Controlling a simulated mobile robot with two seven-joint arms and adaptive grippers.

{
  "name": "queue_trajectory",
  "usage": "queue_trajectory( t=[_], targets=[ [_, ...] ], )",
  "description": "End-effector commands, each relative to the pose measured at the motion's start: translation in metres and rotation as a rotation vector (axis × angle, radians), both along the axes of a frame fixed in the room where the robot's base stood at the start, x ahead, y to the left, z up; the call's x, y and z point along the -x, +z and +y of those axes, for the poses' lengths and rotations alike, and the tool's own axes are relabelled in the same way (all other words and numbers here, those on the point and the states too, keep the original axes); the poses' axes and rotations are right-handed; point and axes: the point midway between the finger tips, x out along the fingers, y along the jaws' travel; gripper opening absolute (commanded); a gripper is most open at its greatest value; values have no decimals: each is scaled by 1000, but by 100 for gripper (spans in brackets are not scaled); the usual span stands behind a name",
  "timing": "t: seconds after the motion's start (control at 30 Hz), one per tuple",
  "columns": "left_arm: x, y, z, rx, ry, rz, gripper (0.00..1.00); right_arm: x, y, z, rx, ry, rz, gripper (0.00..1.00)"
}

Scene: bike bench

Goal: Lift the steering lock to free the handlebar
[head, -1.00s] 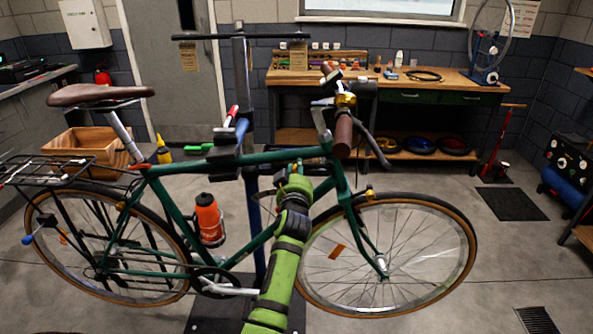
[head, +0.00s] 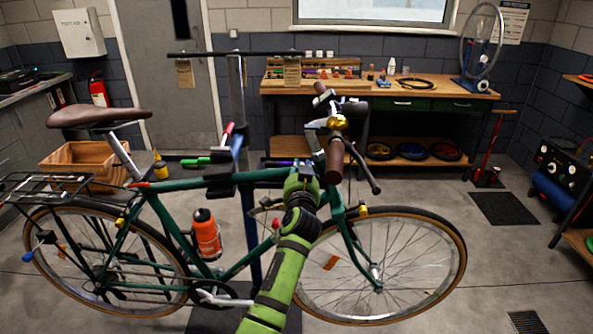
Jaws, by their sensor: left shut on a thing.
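The green bicycle (head: 160,186) is held by its frame in the repair stand. Its handlebar (head: 334,158), with a brown grip and a brake lever, is turned toward me at the front of the frame. My left gripper (head: 308,170) is at the front end of the top tube, close to the head tube and below the handlebar. Its fingers are mostly hidden behind my green wrist, and it is shut on what appears to be the steering lock. The lock itself is hidden, so I cannot tell its position. My right gripper is not in view.
The repair stand's post (head: 236,88) rises behind the frame. The front wheel (head: 378,266) and the orange bottle (head: 206,235) are near my forearm. A workbench (head: 420,92) stands at the back wall.

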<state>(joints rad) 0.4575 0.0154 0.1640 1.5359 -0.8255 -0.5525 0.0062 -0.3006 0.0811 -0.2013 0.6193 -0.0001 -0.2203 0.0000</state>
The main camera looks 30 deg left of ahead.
Motion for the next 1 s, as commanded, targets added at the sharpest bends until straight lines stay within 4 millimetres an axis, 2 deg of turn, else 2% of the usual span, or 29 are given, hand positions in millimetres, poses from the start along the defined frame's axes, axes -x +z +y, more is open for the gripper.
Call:
queue_trajectory(
  t=[0.03,0.4,0.97,1.0],
  targets=[
    [-2,6,-2,-30,-2,13,0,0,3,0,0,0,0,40],
    [-8,13,-12,-172,-2,99,0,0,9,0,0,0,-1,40],
    [-9,14,-14,-199,-2,114,0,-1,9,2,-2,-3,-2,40],
    [-9,14,-14,-199,-2,114,28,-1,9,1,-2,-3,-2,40]
  ],
)
